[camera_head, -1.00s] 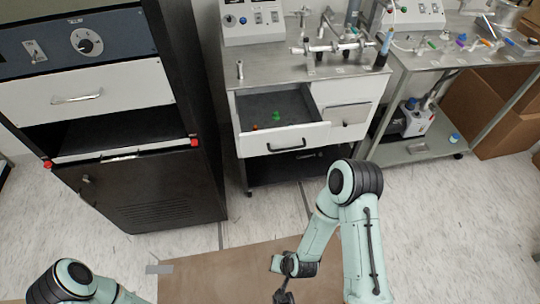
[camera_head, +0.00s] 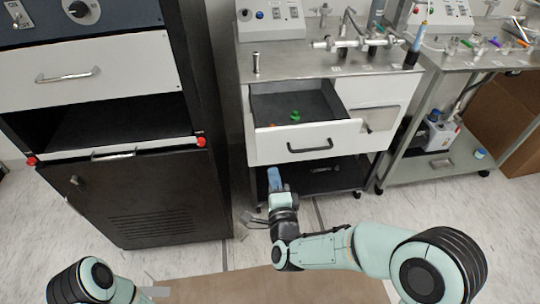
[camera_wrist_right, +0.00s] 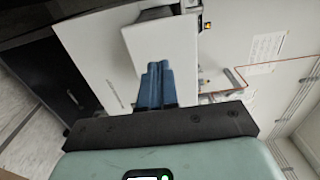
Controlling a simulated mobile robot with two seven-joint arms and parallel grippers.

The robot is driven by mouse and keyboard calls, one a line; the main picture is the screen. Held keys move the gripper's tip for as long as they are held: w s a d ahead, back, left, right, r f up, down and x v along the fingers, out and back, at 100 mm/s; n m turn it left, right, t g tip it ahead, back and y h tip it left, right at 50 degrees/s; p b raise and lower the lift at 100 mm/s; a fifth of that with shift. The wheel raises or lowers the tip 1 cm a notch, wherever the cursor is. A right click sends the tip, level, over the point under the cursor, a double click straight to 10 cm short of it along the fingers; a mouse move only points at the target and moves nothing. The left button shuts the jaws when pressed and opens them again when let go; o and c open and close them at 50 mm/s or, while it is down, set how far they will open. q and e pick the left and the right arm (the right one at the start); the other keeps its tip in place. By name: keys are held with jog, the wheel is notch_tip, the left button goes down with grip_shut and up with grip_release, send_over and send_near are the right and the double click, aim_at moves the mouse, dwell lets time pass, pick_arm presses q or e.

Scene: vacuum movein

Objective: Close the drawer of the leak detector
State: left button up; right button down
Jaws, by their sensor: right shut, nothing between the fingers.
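The leak detector is a white cabinet (camera_head: 385,95) with a steel top, at the centre right of the head view. Its drawer (camera_head: 270,143) is pulled out, with a white front and a black handle (camera_head: 310,146). A green and an orange item lie inside. My right gripper (camera_head: 274,180) is shut and empty, its blue fingers pointing up just below the left part of the drawer front in the head view. The right wrist view shows the shut blue fingers (camera_wrist_right: 157,85) against a white box-like panel (camera_wrist_right: 160,45), likely the drawer; contact cannot be judged.
A tall dark cabinet (camera_head: 150,195) with an open slot stands to the left. A steel cart (camera_head: 440,165) with equipment stands to the right. A brown mat (camera_head: 270,288) lies in front.

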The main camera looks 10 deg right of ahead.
aim_at(268, 147)
jog(key=w, duration=0.8)
jog(key=shift+w+a+b, duration=0.15)
jog(key=shift+b, duration=0.15)
pick_arm(q)
jog(key=shift+w+a+f, duration=0.25)
jog(key=shift+w+f, duration=0.1)
jog(key=shift+w, duration=0.1)
